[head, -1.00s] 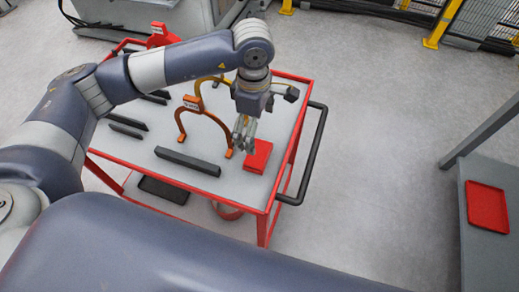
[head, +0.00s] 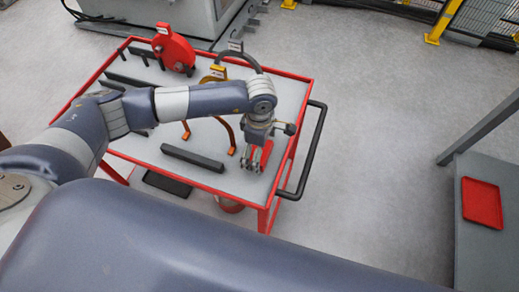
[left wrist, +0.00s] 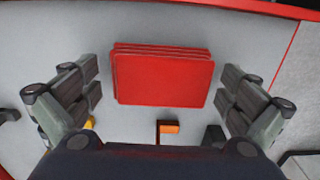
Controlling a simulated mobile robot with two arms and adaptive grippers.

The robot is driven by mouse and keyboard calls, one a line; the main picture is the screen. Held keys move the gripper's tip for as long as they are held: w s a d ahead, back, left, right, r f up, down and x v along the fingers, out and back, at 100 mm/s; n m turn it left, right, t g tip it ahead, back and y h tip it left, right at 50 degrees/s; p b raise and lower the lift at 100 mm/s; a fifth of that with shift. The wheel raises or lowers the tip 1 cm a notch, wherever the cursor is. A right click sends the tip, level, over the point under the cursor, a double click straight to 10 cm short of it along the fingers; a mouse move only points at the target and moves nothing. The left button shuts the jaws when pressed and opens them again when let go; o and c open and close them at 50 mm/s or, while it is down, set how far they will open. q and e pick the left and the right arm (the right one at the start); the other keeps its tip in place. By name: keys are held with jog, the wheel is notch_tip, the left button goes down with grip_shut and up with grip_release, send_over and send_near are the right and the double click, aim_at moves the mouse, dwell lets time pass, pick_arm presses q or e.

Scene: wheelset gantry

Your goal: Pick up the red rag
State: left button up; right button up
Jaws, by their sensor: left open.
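The red rag (left wrist: 162,77) looks like a folded, layered red rectangle lying flat on the grey cart top. In the head view the rag (head: 265,146) is partly hidden behind my left gripper (head: 252,168). In the left wrist view my left gripper (left wrist: 160,95) is open, with one finger pair on each side of the rag and clear gaps between. The fingers do not touch the rag. My right gripper is not in view.
The red-framed cart (head: 292,150) has a black side handle (head: 316,150). On it are a dark bar (head: 193,157), an orange arched part (head: 230,132) and a red part (head: 174,48). A red tray (head: 482,202) lies on a grey bench at right.

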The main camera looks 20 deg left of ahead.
pick_arm(q)
jog(key=c, duration=1)
jog(key=shift+r+b, duration=0.5)
jog(key=shift+r, duration=0.05)
jog(key=shift+s+d+r+b, duration=0.1)
jog(key=shift+s+r+b, duration=0.05)
jog(key=shift+r+b, duration=0.35)
jog(key=shift+s+r+b, duration=0.1)
jog(key=shift+r+b, duration=0.15)
jog(key=shift+r, duration=0.35)
jog(key=s+d+b, duration=0.1)
jog(key=s, duration=0.3)
jog(key=s+d+r+b, duration=0.1)
jog(key=s+b, duration=0.1)
jog(key=s, duration=0.3)
jog(key=s+d+b, duration=0.1)
jog(key=s, duration=0.3)
jog(key=shift+s+d+r, duration=0.25)
jog(key=shift+s+d, duration=0.1)
jog(key=shift+s, duration=0.05)
jog(key=shift+s+d+r+b, duration=0.15)
jog(key=shift+s+b, duration=0.15)
jog(key=shift+s, duration=0.35)
